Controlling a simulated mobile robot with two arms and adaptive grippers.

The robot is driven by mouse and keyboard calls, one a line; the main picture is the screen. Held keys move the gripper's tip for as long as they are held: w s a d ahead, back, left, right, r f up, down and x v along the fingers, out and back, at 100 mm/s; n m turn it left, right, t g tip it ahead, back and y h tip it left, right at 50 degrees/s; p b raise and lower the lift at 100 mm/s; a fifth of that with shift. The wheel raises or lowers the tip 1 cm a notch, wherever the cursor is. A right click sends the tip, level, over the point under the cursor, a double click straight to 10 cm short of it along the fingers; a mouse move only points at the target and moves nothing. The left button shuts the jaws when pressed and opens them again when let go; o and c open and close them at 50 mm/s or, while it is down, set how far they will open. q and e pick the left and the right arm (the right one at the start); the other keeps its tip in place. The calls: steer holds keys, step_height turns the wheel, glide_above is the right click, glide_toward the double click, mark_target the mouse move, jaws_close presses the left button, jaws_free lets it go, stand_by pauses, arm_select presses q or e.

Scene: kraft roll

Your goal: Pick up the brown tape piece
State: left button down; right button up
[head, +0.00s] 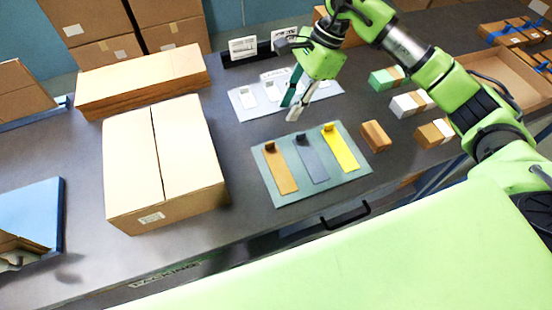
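The brown tape piece (281,171) lies flat on a grey-green mat (344,184), as the leftmost of three strips, with a small dark brown block at its far end. A grey-blue strip (312,162) and a yellow strip (341,149) lie to its right. My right gripper (289,112) hangs above the table just beyond the far edge of the mat, over the near edge of a pale card. Its two fingers look apart with nothing between them. My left gripper is not in view.
A closed cardboard box (163,164) stands left of the mat, with flat cardboard (143,80) behind it. A pale card (247,106) with white labels lies beyond the mat. A brown block (375,136) and several small boxes stand to the right. A black handle (345,216) is at the front edge.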

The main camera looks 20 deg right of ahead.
steer(key=p, duration=0.1)
glide_toward(267, 149)
steer(key=shift+s+f, duration=0.2)
steer(key=shift+f, duration=0.1)
steer(key=p+x, duration=0.2)
steer(key=x, duration=0.2)
steer(key=shift+w+a+f, duration=0.1)
steer(key=shift+a+f, duration=0.15)
steer(key=shift+f, duration=0.05)
steer(key=shift+a+f, duration=0.1)
steer(key=shift+f, duration=0.3)
steer(key=shift+c, duration=0.4)
jaws_close()
